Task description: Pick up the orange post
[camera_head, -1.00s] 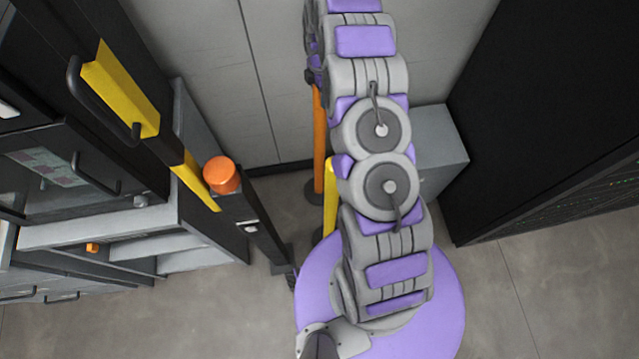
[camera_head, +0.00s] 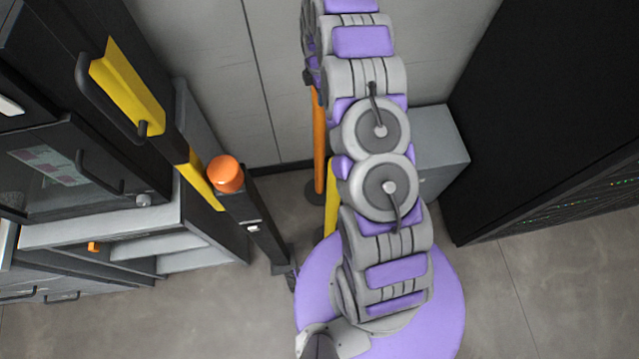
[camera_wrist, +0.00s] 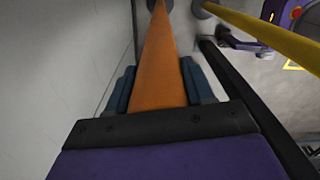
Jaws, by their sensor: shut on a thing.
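The orange post (camera_head: 319,145) stands upright on a dark round base near the back wall in the head view, partly hidden behind my arm. In the wrist view the orange post (camera_wrist: 160,70) runs away from the camera toward the floor. My gripper (camera_wrist: 156,86) has one dark blue finger on each side of the post and is shut on it. In the head view the jaws are mostly hidden by my arm at the top.
A yellow post (camera_head: 331,190) stands just beside the orange one; it also shows in the wrist view (camera_wrist: 270,35). A grey box (camera_head: 437,150) and a black cabinet (camera_head: 550,110) are at right. A dark frame with an orange cap (camera_head: 225,174) and a shelf unit (camera_head: 110,225) are at left.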

